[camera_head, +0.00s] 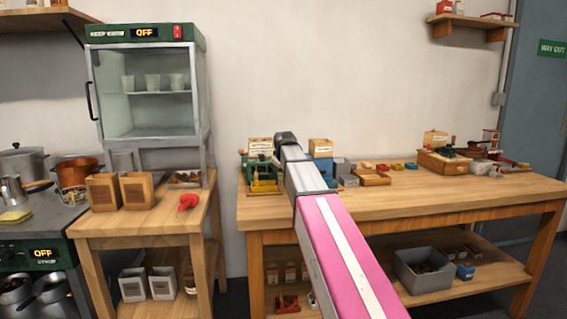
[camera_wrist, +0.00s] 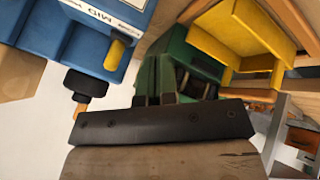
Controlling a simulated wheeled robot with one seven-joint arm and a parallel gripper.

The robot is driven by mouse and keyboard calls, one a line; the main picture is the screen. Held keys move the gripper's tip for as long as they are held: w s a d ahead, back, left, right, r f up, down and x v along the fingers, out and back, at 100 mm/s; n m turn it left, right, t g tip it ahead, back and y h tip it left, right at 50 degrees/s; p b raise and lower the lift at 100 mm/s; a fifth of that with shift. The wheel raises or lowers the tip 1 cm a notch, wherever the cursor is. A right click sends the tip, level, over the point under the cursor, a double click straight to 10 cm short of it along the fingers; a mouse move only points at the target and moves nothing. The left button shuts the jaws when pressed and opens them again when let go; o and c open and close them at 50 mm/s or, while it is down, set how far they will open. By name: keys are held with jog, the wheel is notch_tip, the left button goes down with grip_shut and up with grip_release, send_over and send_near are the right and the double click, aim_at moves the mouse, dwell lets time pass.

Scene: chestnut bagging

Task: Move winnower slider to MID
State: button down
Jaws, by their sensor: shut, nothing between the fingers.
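A blue machine (camera_wrist: 60,35) in the wrist view bears a white label reading MID, seen upside down, so I take it as the winnower. A yellow knob (camera_wrist: 116,52), likely its slider, sits just below the label. In the head view the blue machine (camera_head: 322,166) is partly hidden behind my arm on the right-hand table. My gripper (camera_wrist: 155,99) shows as short dark fingertips, shut and empty, in front of a green machine and below right of the yellow knob, apart from it. In the head view its fingers are hidden.
The green machine (camera_wrist: 180,65) with yellow trays (camera_wrist: 230,35) stands close beside the blue one. A black knob (camera_wrist: 86,82) juts from the blue machine. Small blocks and a wooden crate (camera_head: 440,163) stand further right on the table (camera_head: 420,200); its front is clear.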

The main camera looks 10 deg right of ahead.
jog(key=shift+w+d+r, duration=0.1)
jog(key=shift+w+d, duration=1.25)
jog(key=shift+d, duration=0.05)
jog(key=shift+d, duration=1.3)
jog(key=shift+s+a, duration=0.4)
jog(key=s+a+f+v, duration=0.1)
jog(key=a+v, duration=0.1)
jog(key=v, duration=0.9)
jog(key=shift+s, duration=0.2)
